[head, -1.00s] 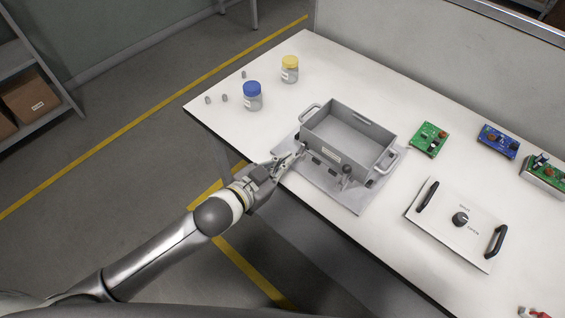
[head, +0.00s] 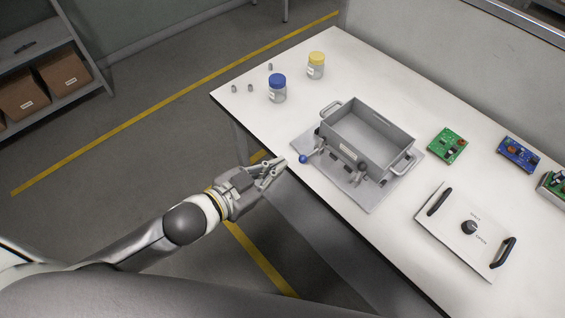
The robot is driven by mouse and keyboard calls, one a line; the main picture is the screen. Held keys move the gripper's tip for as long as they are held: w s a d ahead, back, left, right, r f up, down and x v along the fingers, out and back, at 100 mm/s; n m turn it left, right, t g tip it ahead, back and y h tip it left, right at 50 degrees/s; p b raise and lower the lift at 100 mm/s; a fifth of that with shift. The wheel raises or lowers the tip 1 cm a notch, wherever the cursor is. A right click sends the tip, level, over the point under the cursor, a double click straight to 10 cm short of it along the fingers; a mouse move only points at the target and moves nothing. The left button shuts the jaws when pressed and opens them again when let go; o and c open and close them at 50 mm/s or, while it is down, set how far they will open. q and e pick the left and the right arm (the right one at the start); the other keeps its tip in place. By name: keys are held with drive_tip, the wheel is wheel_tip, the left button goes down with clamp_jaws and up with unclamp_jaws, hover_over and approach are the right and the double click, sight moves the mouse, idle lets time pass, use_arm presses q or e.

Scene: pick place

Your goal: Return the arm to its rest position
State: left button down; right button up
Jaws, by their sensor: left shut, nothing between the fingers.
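My left arm comes in from the lower left in the head view. Its gripper (head: 274,169) is shut and empty, over the front edge of the white table (head: 405,253). It is a little left of and below a blue ball knob (head: 303,159) and appears apart from it. The knob is at the front left of a grey metal box (head: 352,151) with side handles, which stands on a grey base plate (head: 371,196). My right gripper is not in the view.
A blue-lidded jar (head: 278,89), a yellow-lidded jar (head: 316,66) and small grey pieces (head: 250,88) stand at the table's far left. Green (head: 446,146) and blue (head: 518,154) circuit boards and a handled panel (head: 465,231) lie at right. Open floor (head: 130,185) lies left of the table.

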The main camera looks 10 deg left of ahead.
use_arm(q)
drive_tip(key=shift+a, duration=0.1)
idle(0.5)
drive_tip(key=w+a+f+n+g+y, duration=0.15)
drive_tip(key=a+f, duration=0.35)
drive_tip(key=f, duration=0.5)
drive_tip(key=w+a+f+n+y, duration=0.1)
drive_tip(key=a+f+y, duration=0.25)
drive_tip(key=f, duration=0.65)
drive_tip(key=s+a+f+n+g+y, duration=0.1)
drive_tip(key=s+a+f, duration=0.25)
drive_tip(key=f, duration=0.35)
drive_tip(key=s+a+f+n+g+y, duration=0.1)
drive_tip(key=s+a+f+g, duration=0.2)
drive_tip(key=f, duration=0.5)
drive_tip(key=s+f+g, duration=0.2)
drive_tip(key=s+f, duration=0.3)
drive_tip(key=s, duration=0.5)
drive_tip(key=s+d+f+n+g, duration=0.1)
drive_tip(key=s+f, duration=0.5)
drive_tip(key=s, duration=0.4)
drive_tip(key=s+f+n+g+y, duration=0.1)
drive_tip(key=s+f+g, duration=0.1)
drive_tip(key=s+f, duration=0.4)
drive_tip(key=s, duration=0.4)
drive_tip(key=shift+d+g, duration=0.3)
drive_tip(key=shift+g, duration=0.05)
drive_tip(key=shift+w, duration=0.1)
